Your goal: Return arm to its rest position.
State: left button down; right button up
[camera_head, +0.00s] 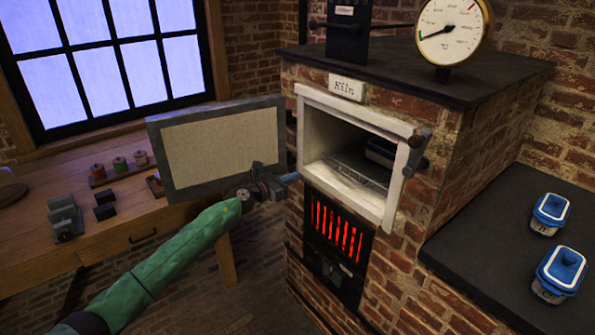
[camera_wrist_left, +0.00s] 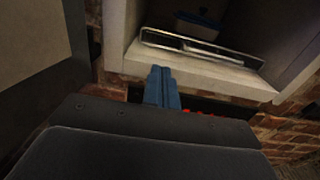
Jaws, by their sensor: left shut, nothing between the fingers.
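My left gripper (camera_head: 291,177) is shut and empty. Its arm comes in from the lower left, and its tips are just in front of the left edge of the open brick kiln (camera_head: 460,145). The kiln's door (camera_head: 222,150) is swung open to the left, behind my left wrist. In the left wrist view, the shut blue fingers (camera_wrist_left: 162,88) point toward the kiln opening. A metal rack (camera_wrist_left: 200,45) and a blue-rimmed container (camera_head: 381,150) are inside the kiln. My right gripper is not in view.
A red-glowing grate (camera_head: 337,232) is below the opening. A wooden workbench (camera_head: 110,225) with spools and small blocks is at left. A gauge (camera_head: 452,30) stands on top of the kiln.

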pick_arm(q)
jog(key=s+a+f+n+t+y, duration=0.1)
jog(key=s+a+f+n+y, duration=0.4)
jog(key=s+n, duration=0.6)
jog(key=s+a+f+n+t+y, duration=0.1)
jog(key=s+a+f+n+y, duration=0.1)
jog(key=s+f+n+y, duration=0.75)
jog(key=s+a+f+n+t, duration=0.1)
jog(key=s+a+f+n, duration=0.3)
jog(key=s+n, duration=0.8)
jog(key=s+a+f+n+g, duration=0.1)
jog(key=s+f+n+g, duration=0.1)
jog(key=s, duration=0.8)
jog(key=s+a+f+n+g+h, duration=0.1)
jog(key=s+n+g, duration=0.4)
jog(key=s, duration=0.5)
jog(key=s+a+f+n+g, duration=0.2)
jog(key=s+f+n+g, duration=0.1)
jog(key=s, duration=0.7)
jog(key=shift+s+a+f+n+g+h, duration=0.2)
jog(key=shift+f+n+g+h, duration=0.15)
jog(key=shift+n+g, duration=0.55)
